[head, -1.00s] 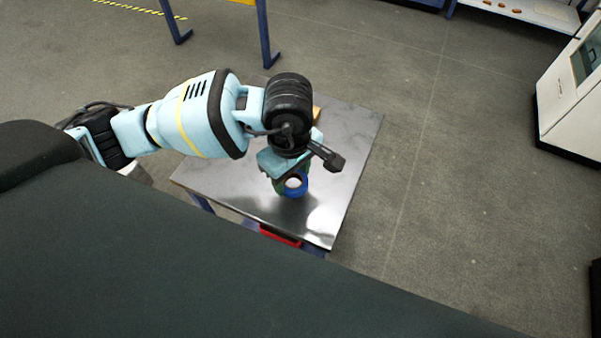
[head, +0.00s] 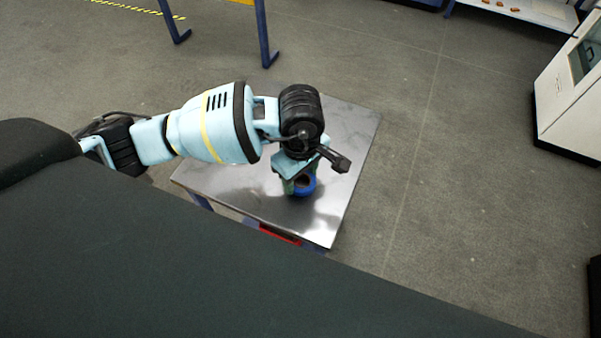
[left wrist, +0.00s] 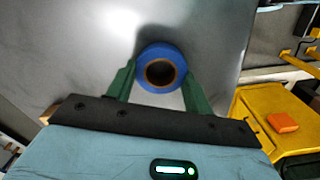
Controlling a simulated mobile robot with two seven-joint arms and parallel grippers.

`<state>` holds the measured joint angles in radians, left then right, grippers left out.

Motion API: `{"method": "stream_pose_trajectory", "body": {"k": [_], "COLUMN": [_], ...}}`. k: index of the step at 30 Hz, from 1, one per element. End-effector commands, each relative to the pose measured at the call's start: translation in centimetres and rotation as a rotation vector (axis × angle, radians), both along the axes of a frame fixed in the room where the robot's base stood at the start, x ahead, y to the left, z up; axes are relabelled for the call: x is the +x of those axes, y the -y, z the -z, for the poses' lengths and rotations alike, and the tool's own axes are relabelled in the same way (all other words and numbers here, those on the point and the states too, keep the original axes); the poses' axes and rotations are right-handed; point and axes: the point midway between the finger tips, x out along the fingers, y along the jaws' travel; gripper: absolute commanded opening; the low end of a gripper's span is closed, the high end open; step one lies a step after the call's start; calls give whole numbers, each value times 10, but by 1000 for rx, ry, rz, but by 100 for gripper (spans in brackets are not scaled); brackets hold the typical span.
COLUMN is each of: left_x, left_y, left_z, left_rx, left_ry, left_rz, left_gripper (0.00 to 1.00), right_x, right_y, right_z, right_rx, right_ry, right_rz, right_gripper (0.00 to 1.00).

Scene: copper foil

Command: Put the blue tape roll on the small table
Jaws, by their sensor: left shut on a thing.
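The blue tape roll (head: 307,189) is a ring with a dark hole and brown inner core. It is over the small table (head: 225,182), which has a shiny grey metal top. My left gripper (head: 297,183) points down over the table's near part and is shut on the roll. In the left wrist view, the green fingers of my left gripper (left wrist: 158,80) stand on either side of the roll (left wrist: 160,51). I cannot tell whether the roll touches the tabletop. My arm hides part of the table's far side. My right gripper is not in view.
The tabletop around the roll looks bare. Something red (head: 278,236) shows below the table's near edge. A yellow case (left wrist: 255,115) with an orange block (left wrist: 283,122) is at the right in the left wrist view. Open grey floor (head: 450,200) lies to the right.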

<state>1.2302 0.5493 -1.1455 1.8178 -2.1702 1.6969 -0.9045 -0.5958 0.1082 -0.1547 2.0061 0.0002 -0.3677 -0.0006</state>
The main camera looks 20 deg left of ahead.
Motion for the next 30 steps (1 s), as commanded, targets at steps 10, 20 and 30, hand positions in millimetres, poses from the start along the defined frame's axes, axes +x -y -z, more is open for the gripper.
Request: {"method": "stream_pose_trajectory", "body": {"k": [10, 20, 30], "left_x": [0, 0, 1], "left_y": [0, 0, 0], "left_z": [3, 0, -53], "left_rx": [0, 0, 0], "left_ry": [0, 1, 5], "left_rz": [0, -1, 1], "left_gripper": [73, 73, 73], "right_x": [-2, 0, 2], "right_y": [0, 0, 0], "right_z": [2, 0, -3], "right_rx": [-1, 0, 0], "right_ry": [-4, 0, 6], "right_rz": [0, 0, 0], "right_gripper": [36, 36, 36]}}
